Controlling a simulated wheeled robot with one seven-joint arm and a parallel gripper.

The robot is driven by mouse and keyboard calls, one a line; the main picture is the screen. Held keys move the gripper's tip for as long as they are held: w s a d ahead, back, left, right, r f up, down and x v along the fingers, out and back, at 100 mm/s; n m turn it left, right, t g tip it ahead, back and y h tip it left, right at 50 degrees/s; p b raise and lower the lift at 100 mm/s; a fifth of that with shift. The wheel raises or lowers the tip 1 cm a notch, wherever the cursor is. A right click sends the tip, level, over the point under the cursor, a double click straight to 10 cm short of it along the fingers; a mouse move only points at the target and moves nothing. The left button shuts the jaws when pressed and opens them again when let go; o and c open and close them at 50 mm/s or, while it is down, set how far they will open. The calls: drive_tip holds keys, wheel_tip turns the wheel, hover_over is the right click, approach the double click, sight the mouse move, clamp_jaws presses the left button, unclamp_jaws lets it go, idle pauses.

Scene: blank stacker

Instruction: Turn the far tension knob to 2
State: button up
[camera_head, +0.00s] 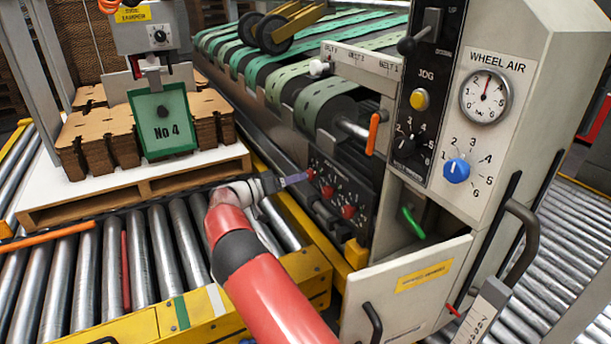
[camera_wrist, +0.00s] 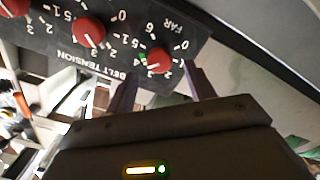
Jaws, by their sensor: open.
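The far tension knob (camera_wrist: 158,60) is red and sits on a black panel marked BELT TENSION, beside the word FAR. Its white mark points to the lower left in the wrist view; the number there is too small to read surely. A small green mark is on its dial. My gripper (camera_wrist: 160,82) is open, with a finger to each side below the knob, not closed on it. In the head view my gripper (camera_head: 297,179) is at the far end of the knob row, by the far knob (camera_head: 311,173). Contact cannot be told.
Two more red knobs, a middle one (camera_head: 328,191) and a near one (camera_head: 348,211), are on the same panel. The open cabinet door (camera_head: 420,285) stands to the right. A pallet (camera_head: 150,185) with cardboard lies left of my arm on rollers. Belts (camera_head: 300,85) run above the panel.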

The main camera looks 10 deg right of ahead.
sight(312, 175)
drive_tip(key=shift+x, duration=1.7)
drive_tip(key=shift+c, duration=0.2)
drive_tip(key=c, duration=0.9)
